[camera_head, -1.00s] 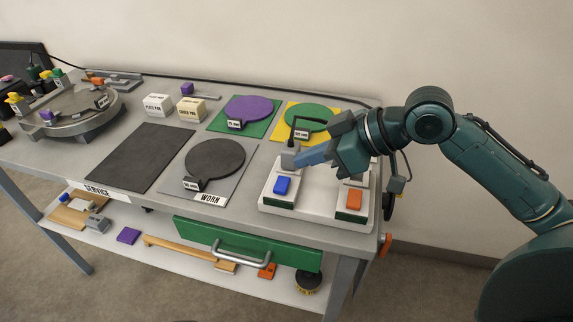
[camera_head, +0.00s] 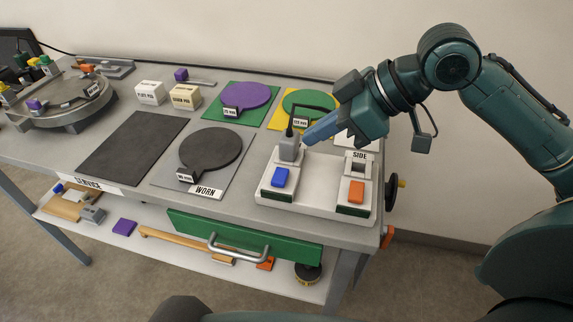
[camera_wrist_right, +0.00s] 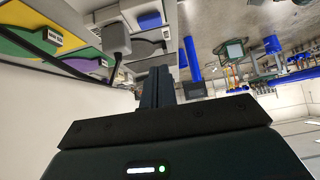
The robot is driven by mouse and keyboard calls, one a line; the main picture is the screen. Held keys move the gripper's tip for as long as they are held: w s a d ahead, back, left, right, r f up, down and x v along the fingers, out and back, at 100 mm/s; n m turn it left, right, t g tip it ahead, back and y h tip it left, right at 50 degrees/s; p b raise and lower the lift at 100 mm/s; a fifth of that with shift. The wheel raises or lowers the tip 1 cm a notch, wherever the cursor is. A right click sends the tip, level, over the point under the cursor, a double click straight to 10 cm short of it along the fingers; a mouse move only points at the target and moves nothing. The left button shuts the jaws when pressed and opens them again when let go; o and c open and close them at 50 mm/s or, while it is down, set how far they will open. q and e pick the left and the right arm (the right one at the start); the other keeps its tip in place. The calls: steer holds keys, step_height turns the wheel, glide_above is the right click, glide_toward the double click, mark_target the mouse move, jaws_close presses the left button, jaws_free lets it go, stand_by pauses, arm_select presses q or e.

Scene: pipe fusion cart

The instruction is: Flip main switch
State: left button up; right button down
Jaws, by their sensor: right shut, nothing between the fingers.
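A white switch panel (camera_head: 317,204) sits at the right end of the cart top, with a blue rocker (camera_head: 280,178) on its left half and an orange rocker (camera_head: 356,192) on its right half. No label reading "main" is legible. A grey plug (camera_head: 289,149) with a dark cable stands upright behind the blue rocker. My right gripper (camera_head: 307,141) is shut and empty, its blue-grey fingers just right of the plug; contact cannot be told. The right wrist view shows the shut fingers (camera_wrist_right: 158,84), the plug (camera_wrist_right: 117,38) and the blue rocker (camera_wrist_right: 150,20). My left gripper is not in view.
A label reading SIDE (camera_head: 359,156) and an empty socket lie behind the orange rocker. A green drawer (camera_head: 190,225) hangs below the front edge.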

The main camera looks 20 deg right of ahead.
glide_above(276, 178)
steer(key=d, duration=0.1)
steer(key=f, duration=0.5)
steer(key=shift+s+d+f, duration=0.1)
steer(key=shift+s+d, duration=0.1)
steer(key=shift+s, duration=0.2)
step_height(276, 178, down, 3)
steer(key=shift+d+r, duration=0.1)
steer(key=shift+r, duration=0.05)
steer(key=shift+f+b, duration=0.3)
steer(key=shift+f, duration=0.35)
steer(key=shift+s+f, duration=0.1)
steer(key=shift+f, duration=0.05)
steer(key=shift+s+f+t+p, duration=0.1)
steer(key=shift+f+t+p, duration=0.05)
steer(key=shift+t+p, duration=0.15)
steer(key=shift+s, duration=0.1)
steer(key=shift+f, duration=0.1)
